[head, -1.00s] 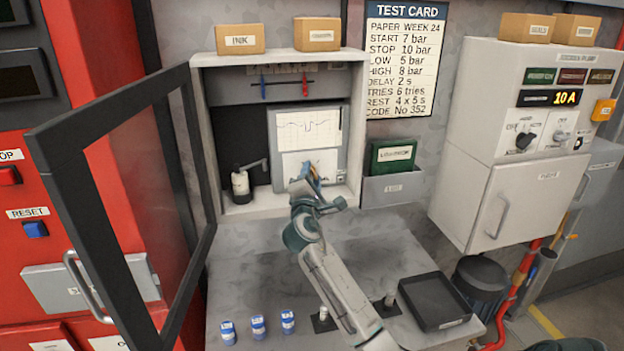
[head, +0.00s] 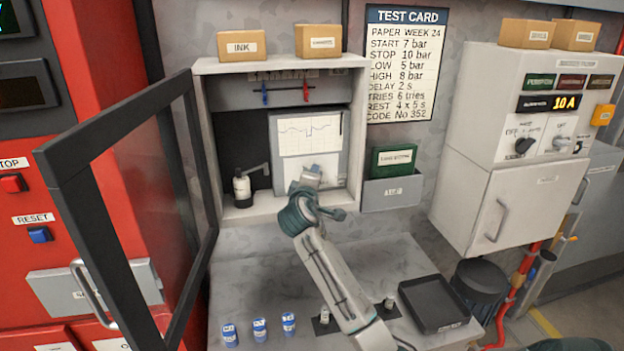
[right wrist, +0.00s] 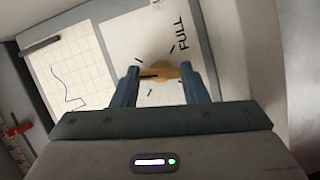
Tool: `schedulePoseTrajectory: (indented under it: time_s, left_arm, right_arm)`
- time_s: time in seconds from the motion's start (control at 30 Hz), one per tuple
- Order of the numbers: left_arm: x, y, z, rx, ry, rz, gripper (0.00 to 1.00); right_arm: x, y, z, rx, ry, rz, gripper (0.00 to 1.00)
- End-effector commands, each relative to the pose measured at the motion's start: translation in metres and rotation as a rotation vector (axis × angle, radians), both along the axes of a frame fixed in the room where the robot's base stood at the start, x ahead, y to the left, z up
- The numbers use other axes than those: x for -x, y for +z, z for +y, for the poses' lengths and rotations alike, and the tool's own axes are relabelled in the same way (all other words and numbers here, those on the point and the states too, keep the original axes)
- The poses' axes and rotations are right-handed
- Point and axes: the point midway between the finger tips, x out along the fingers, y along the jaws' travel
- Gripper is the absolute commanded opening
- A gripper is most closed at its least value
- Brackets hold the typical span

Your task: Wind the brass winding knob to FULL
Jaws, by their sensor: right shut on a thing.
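The brass winding knob (right wrist: 172,71) is on the white panel inside the open wall cabinet. In the right wrist view it sits between the two blue fingertips of my right gripper (right wrist: 163,73), which is shut on it. The printed word FULL (right wrist: 182,32) is beyond the knob to the upper right, with short black tick marks around the knob. In the head view my right gripper (head: 311,178) reaches the lower part of the recorder panel (head: 345,145) and hides the knob. My left gripper is not in view.
The cabinet's dark-framed glass door (head: 130,220) stands open at the left. Below, the grey bench (head: 262,285) carries several blue-and-white pots and a black tray (head: 432,305).

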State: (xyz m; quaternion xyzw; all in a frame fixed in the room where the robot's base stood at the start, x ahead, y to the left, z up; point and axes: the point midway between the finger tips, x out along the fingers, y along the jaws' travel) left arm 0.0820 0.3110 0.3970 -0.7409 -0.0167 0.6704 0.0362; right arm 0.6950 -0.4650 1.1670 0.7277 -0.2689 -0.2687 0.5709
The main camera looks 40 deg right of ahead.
Motion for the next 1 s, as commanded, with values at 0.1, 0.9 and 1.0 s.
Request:
schedulePoseTrajectory:
  time_s: [0.1,0.9,1.0]
  left_arm:
    - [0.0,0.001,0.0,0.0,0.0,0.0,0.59]
    - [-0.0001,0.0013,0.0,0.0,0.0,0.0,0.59]
    - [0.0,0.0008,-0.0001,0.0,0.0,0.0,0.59]
  right_arm:
    - [0.0002,-0.0006,-0.0001,-0.024,0.0,-0.007,0.17]
    - [0.0001,-0.0005,-0.0002,-0.037,0.0,-0.014,0.62]
    - [0.0006,-0.0005,0.0005,-0.037,0.0,-0.015,0.62]
